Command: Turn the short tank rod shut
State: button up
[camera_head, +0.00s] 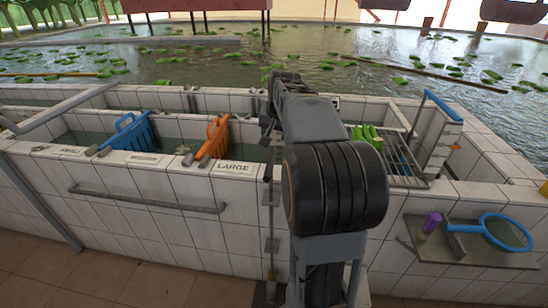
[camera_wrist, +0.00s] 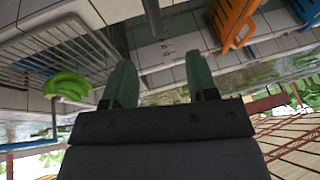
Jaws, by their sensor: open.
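A thin grey upright rod (camera_head: 271,215) runs down the front of the tiled tank, just left of my arm, through small brackets. In the wrist view a grey rod (camera_wrist: 152,16) comes in from the top edge, ahead of the fingers; I cannot tell whether it is the same rod or the short one. My gripper (camera_wrist: 158,62) is open, its two green fingers apart with nothing between them. In the head view my arm hides most of the gripper and the tank wall behind it.
The tiled tank (camera_head: 130,172) has an orange crate-like piece (camera_head: 214,138), a blue one (camera_head: 130,132), and a rail (camera_head: 150,201) on its front. Green fruit-like things (camera_head: 368,135) lie by a wire rack (camera_head: 405,165). A shelf (camera_head: 470,255) at right holds a blue net (camera_head: 505,232).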

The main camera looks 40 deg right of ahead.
aim_at(274, 152)
jog(key=shift+m, duration=0.3)
jog(key=x, duration=0.4)
jog(key=d+p+x, duration=0.1)
jog(key=x, duration=0.4)
jog(key=d+x, duration=0.1)
jog(key=x, duration=0.4)
jog(key=shift+w+d+p, duration=0.1)
jog(key=shift+w+p, duration=0.05)
jog(key=shift+p, duration=0.25)
jog(key=shift+f, duration=0.1)
jog(key=shift+c, duration=0.2)
grip_shut()
